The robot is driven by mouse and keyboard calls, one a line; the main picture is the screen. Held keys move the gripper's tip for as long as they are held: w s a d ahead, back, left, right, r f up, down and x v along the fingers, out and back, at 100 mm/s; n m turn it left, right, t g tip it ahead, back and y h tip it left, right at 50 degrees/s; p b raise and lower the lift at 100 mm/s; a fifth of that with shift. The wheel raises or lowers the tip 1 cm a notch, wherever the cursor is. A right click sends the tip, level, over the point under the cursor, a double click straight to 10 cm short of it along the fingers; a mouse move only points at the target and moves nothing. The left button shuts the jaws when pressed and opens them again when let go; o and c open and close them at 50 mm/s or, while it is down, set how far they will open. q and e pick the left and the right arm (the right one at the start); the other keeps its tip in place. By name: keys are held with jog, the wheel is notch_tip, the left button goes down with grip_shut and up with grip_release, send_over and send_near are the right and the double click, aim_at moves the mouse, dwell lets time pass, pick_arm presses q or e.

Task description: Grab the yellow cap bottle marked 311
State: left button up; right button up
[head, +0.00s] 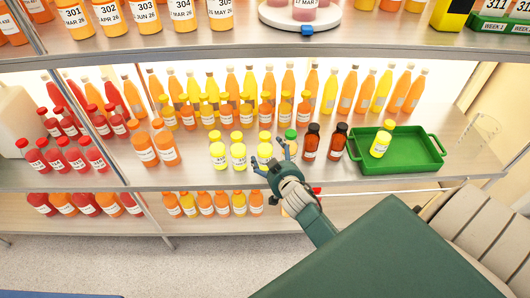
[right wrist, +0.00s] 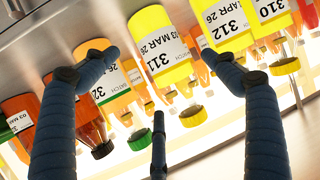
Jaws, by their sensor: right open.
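The yellow bottle marked 311 (right wrist: 165,50) has a yellow cap and appears upside down in the right wrist view. In the head view it is the rightmost of three yellow bottles (head: 265,144) in the front row of the middle shelf, partly behind my gripper. My right gripper (head: 268,156) is open and empty just in front of it. In the right wrist view the spread fingers (right wrist: 163,75) frame bottle 311, with no clear contact. My left gripper is not in view.
Yellow bottle 312 (right wrist: 228,22) stands on one side of 311. A green-capped bottle (right wrist: 108,88) stands on the other, close to a finger. Two dark-capped bottles (head: 311,142) follow. A green tray (head: 425,153) holds another yellow bottle (head: 380,145).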

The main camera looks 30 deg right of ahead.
aim_at(270, 155)
jog(key=x, duration=0.4)
jog(key=shift+a+f, duration=0.1)
jog(key=shift+s, duration=0.1)
jog(key=c, duration=1.5)
jog(key=shift+r, duration=0.2)
